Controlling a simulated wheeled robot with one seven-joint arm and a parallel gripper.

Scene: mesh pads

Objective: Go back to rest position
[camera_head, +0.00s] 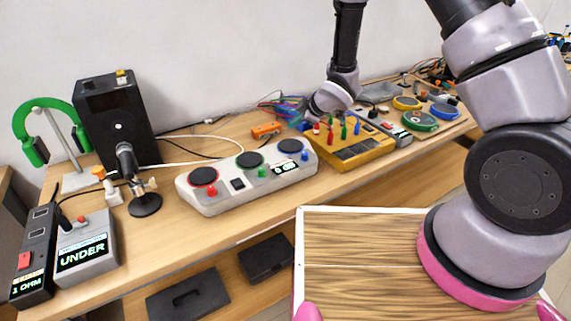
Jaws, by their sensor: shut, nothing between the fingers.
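My arm rises at the right of the head view, and its far end comes down over the back of the workbench. My gripper (309,121) is at that end, small and partly hidden by the wrist, between the grey three-pad console and the yellow panel. It is shut with nothing in it. The grey console (245,183) has three dark round pads, coloured knobs and a small display. The yellow panel (355,153) carries several red, green and blue upright levers. I cannot tell whether the gripper touches anything.
A black box (112,120), green headphones on a stand (45,130), a small black stand (145,203) and a grey unit reading UNDER (86,255) stand at the left. Loose wires (282,106) lie behind my wrist. Round coloured pads (420,121) sit at the far right.

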